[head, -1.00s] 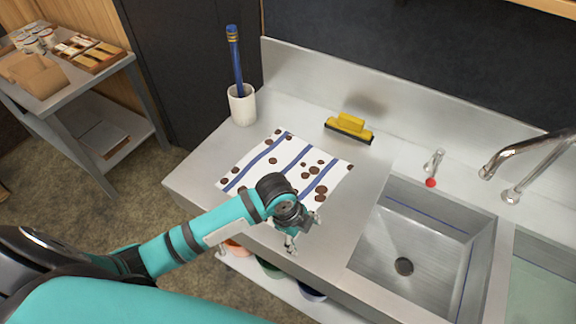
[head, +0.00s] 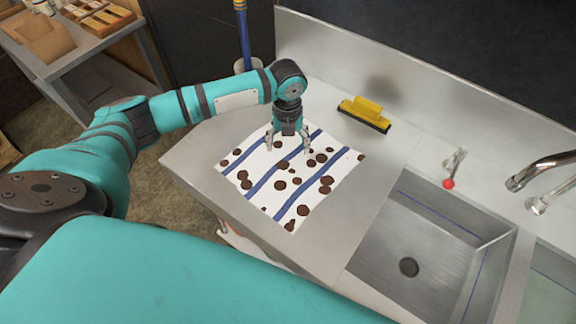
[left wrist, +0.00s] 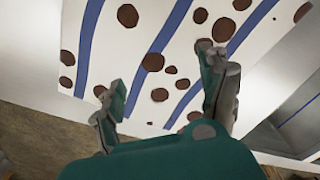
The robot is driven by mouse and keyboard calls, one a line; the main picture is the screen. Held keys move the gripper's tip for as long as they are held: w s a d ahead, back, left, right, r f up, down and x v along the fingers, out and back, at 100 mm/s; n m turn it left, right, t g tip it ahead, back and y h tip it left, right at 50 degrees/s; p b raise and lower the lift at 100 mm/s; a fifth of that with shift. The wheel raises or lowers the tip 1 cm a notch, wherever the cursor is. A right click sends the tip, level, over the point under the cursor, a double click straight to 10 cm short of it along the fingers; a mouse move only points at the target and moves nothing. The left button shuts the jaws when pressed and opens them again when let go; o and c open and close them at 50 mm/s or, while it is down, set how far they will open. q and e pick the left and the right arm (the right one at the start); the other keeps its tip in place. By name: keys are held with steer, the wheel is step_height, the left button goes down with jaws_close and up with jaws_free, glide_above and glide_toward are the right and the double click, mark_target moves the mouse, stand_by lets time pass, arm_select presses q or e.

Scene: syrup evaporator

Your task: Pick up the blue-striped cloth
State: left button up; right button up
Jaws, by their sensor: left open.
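The blue-striped cloth (head: 299,182) lies flat on the steel counter, white with blue stripes and several brown spots. It fills much of the left wrist view (left wrist: 155,65). My left gripper (head: 288,149) is over the far part of the cloth, pointing down, with its fingers apart and nothing between them. In the left wrist view the two fingers of the left gripper (left wrist: 165,70) stand apart with cloth beyond them. I cannot tell whether the fingertips touch the cloth. My right gripper is not in view.
A yellow squeegee (head: 365,114) lies behind the cloth to the right. The sink (head: 425,245) and tap (head: 545,175) are at the right. A cup (head: 246,65) holding a blue stick stands behind my left arm. A side shelf (head: 85,45) stands at the far left.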

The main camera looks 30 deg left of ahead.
mark_target(287, 164)
arm_select(q)
step_height(287, 164, down, 4)
steer(key=b, duration=0.3)
steer(key=shift+f+b, duration=0.25)
steer(key=shift+b, duration=0.15)
steer(key=shift+f, duration=1.15)
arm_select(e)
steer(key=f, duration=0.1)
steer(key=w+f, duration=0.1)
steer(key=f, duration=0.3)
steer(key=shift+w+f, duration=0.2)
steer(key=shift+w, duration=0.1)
arm_select(q)
steer(key=shift+c, duration=0.4)
steer(key=shift+s+f+b, duration=0.1)
steer(key=shift+s+b, duration=0.1)
steer(key=shift+b, duration=0.1)
jaws_close()
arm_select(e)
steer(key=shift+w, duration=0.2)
